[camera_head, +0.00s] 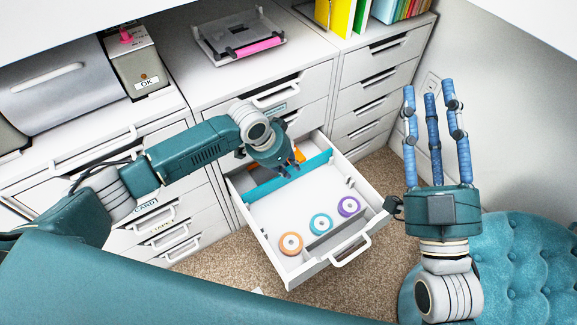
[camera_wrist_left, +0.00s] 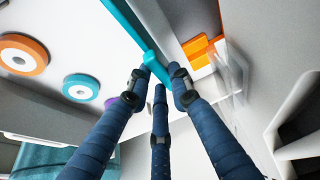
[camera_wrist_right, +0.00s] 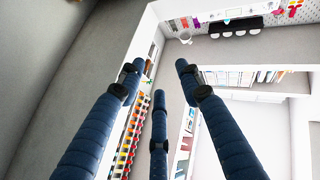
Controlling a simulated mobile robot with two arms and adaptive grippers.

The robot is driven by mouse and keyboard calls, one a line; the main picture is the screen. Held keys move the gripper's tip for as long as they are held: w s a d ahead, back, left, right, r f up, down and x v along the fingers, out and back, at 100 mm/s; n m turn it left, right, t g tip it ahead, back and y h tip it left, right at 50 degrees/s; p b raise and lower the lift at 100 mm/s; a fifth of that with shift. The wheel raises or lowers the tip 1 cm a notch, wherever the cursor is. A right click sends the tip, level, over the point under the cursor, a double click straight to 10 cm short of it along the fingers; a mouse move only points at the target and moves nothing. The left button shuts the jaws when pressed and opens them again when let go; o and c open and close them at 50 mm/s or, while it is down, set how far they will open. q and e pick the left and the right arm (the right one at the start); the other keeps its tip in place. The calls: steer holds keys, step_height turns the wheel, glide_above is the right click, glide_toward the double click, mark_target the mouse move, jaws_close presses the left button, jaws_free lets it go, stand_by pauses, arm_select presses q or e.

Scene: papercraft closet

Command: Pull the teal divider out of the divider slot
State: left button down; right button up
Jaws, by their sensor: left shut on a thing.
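The teal divider (camera_head: 264,187) stands across the open white drawer (camera_head: 334,264), toward its back. The divider also shows in the left wrist view (camera_wrist_left: 124,22), with a raised tab between my fingertips. My left gripper (camera_head: 293,168) is over the drawer, shut on the divider. Its fingers in the left wrist view (camera_wrist_left: 160,78) close around the tab and hide part of it. The divider's lower edge and the slot are hidden, so I cannot tell how deep it sits. My right gripper (camera_head: 432,95) is raised to the right of the drawer, open and empty.
Orange (camera_head: 290,243), teal (camera_head: 320,223) and purple (camera_head: 348,206) tape rolls sit in the drawer's front. An orange item (camera_head: 300,154) lies behind the divider. A teal tufted seat (camera_head: 520,265) is at the lower right. A tray (camera_head: 238,40) stands on the cabinet.

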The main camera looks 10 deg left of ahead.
arm_select(q)
steer(key=shift+r, duration=0.25)
steer(key=shift+r+p, duration=0.35)
steer(key=shift+p, duration=0.3)
steer(key=shift+r+p, duration=0.35)
steer(key=shift+p, duration=0.05)
arm_select(e)
steer(key=shift+w+f+g+h, duration=1.1)
steer(key=shift+f+g, duration=1.7)
steer(key=shift+f, duration=2.9)
arm_select(q)
steer(key=shift+r+p, duration=0.3)
steer(key=shift+p, duration=0.05)
steer(key=shift+r+p, duration=0.25)
steer(key=shift+p, duration=0.05)
steer(key=shift+r+p, duration=0.35)
steer(key=shift+p, duration=0.05)
steer(key=shift+w+r, duration=0.1)
steer(key=shift+r, duration=0.1)
arm_select(e)
steer(key=s+d+f+g+h, duration=0.1)
steer(key=s+d+f+g, duration=0.1)
steer(key=f, duration=0.4)
steer(key=s+d+f+g+h, duration=0.1)
steer(key=s+d+f+g, duration=0.1)
steer(key=s+f+g, duration=0.2)
steer(key=shift+f+m+g, duration=0.3)
steer(key=shift+f+g, duration=0.1)
steer(key=shift+f, duration=0.95)
steer(key=shift+s+d, duration=0.1)
